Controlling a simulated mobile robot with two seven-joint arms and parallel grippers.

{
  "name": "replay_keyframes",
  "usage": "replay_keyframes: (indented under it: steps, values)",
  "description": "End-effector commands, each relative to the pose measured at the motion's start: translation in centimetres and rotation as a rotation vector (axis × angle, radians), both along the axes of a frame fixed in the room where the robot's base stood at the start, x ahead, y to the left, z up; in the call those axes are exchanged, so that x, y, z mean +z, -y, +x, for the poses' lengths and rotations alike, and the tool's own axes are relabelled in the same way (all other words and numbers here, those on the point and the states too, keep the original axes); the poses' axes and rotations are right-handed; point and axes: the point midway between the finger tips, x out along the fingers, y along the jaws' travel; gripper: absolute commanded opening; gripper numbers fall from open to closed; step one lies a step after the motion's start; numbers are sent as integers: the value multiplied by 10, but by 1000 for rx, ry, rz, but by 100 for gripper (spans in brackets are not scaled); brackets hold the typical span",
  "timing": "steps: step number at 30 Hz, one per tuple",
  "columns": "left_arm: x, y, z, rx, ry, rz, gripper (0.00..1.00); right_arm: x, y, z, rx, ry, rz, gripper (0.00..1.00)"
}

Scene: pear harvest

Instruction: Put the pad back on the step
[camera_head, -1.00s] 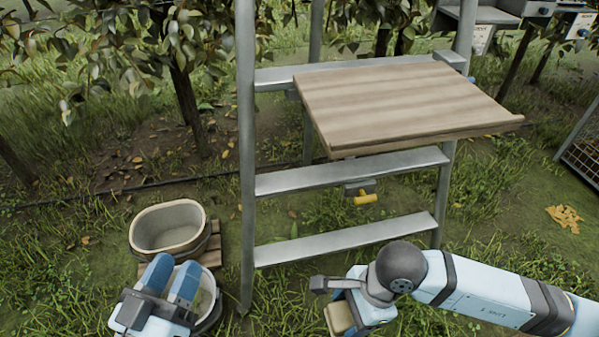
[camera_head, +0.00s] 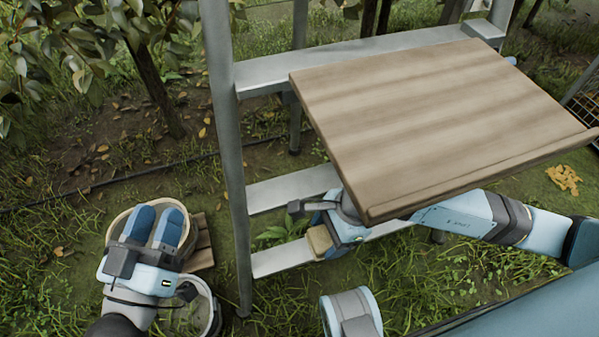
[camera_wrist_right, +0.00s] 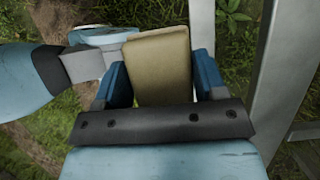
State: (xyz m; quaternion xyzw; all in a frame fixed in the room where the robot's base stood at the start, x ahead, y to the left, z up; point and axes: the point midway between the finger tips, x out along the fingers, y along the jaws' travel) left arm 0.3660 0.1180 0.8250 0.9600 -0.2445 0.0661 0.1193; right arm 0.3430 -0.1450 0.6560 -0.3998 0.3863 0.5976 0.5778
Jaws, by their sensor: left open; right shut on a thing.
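The tan pad (camera_head: 320,241) is between the blue fingers of my right gripper (camera_head: 325,226), in front of the ladder's lower steps and under the wooden board. In the right wrist view, the pad (camera_wrist_right: 158,62) fills the space between the two fingers. The lowest metal step (camera_head: 275,260) is close to the pad; I cannot tell whether they touch. The step above it (camera_head: 290,190) is partly hidden by the board and my right arm. My left gripper (camera_head: 156,222) is open and empty, above the wooden tub.
The wooden board (camera_head: 440,110) lies across the ladder and overhangs my right arm. The wooden tub (camera_head: 122,222) and a pale bucket (camera_head: 212,312) stand at the lower left. The ladder's left rail (camera_head: 228,150) is left of the pad.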

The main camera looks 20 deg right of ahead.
Motion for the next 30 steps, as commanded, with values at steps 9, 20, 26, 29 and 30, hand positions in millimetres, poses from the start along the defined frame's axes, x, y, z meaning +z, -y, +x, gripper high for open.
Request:
replay_keyframes:
  steps: [9,20,26,29,30]
  values:
    - [-24,2,2,-19,-61,31,43,-2,-4,85,-2,2,3,43]
    - [-36,3,3,-31,-99,48,43,-1,-5,128,-1,0,2,43]
    - [-49,5,2,-41,-134,63,43,-1,-7,162,-1,0,3,43]
    - [-58,4,5,-50,-154,88,43,-15,-6,159,1,-2,3,43]
    - [-58,4,5,-51,-159,89,43,-16,-6,159,0,-1,2,43]
